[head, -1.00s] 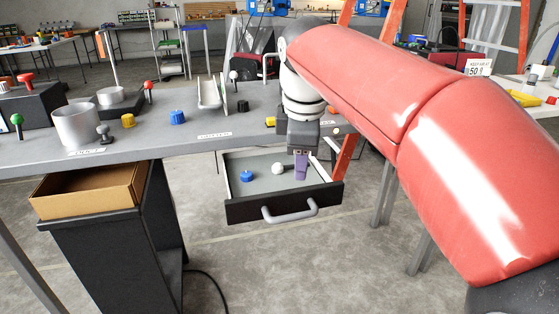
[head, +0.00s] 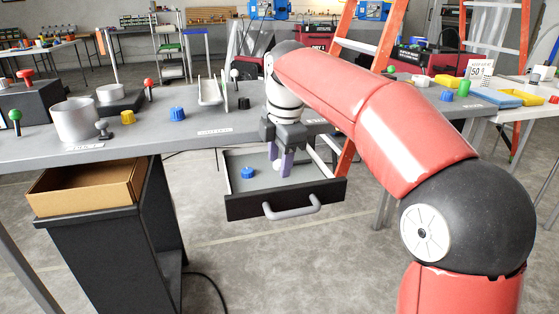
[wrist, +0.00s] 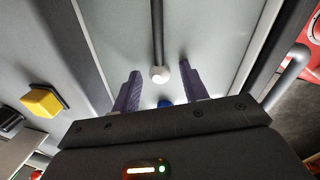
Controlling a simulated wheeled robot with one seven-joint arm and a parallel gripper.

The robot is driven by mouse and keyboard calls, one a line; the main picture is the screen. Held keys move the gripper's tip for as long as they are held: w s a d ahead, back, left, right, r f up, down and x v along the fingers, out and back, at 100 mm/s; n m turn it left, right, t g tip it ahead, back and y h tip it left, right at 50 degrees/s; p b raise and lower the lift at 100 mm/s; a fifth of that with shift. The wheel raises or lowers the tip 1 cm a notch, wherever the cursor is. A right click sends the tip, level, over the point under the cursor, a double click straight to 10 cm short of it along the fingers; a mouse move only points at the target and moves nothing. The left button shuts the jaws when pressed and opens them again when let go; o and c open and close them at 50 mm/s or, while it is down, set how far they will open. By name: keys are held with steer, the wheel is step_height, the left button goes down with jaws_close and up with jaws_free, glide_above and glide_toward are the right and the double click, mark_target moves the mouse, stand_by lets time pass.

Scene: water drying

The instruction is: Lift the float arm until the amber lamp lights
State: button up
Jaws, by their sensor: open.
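A white ball (head: 276,166) shows over the open drawer (head: 322,191) under the bench. In the wrist view the white ball (wrist: 160,74) sits at the end of a dark thin rod (wrist: 156,30); this looks like the float arm. My gripper (head: 280,168) is open, its purple fingers pointing down over the drawer. In the wrist view my gripper (wrist: 158,72) has one finger on each side of the ball, with gaps on both sides. Its depth relative to the ball is hard to judge. I cannot make out an amber lamp.
A blue knob (head: 247,172) lies in the drawer. The bench (head: 180,142) above carries a metal cup (head: 75,122), a yellow knob (head: 128,117) and another blue knob (head: 177,113). A cardboard box (head: 95,187) stands at left. An orange ladder (head: 390,38) is behind.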

jaws_close()
stand_by(0.3)
steer(key=shift+w+d+r+g+y+p, duration=0.1)
steer(key=shift+d+r+g+y+p, duration=0.1)
steer(key=shift+r+y+p, duration=0.35)
steer(key=shift+w+d+r+g+y+p, duration=0.1)
steer(key=shift+d+r+g+y+p, duration=0.2)
steer(key=shift+y, duration=0.45)
steer(key=shift+w+d+r+m+g+y+b, duration=0.15)
steer(key=shift+d+r+y, duration=0.15)
steer(key=shift+y, duration=0.4)
steer(key=shift+d+r+m+g+y+b, duration=0.1)
steer(key=shift+d+r+y, duration=0.1)
steer(key=shift+r+y, duration=0.35)
steer(key=shift+w+d+r+m+g+y+b, duration=0.15)
steer(key=shift+d+r+y, duration=0.1)
steer(key=shift+y, duration=0.6)
steer(key=shift+s, duration=0.1)
